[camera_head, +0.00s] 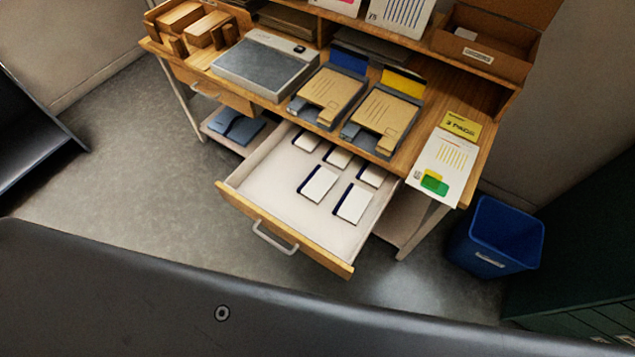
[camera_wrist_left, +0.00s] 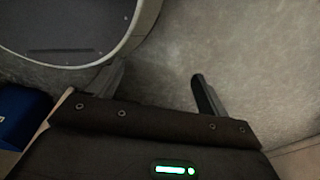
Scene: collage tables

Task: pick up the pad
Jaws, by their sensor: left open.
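Several white pads with dark blue edges lie flat in the open drawer (camera_head: 240,187) of the wooden desk. The two larger front ones are a left pad (camera_head: 319,184) and a right pad (camera_head: 354,204); smaller ones lie behind them, partly under the desk top's edge. Which one is the task's pad I cannot tell. My left gripper (camera_wrist_left: 160,90) shows only in the left wrist view, open and empty above the grey floor, with no pad near its fingers. My right gripper is in neither view.
The desk top holds a grey scale-like device (camera_head: 262,70), two clipboards with brown envelopes (camera_head: 330,92), a paper sheet (camera_head: 443,167) and a yellow card (camera_head: 461,126). The drawer's handle (camera_head: 274,238) sticks out in front. A blue bin (camera_head: 497,236) stands right of the desk.

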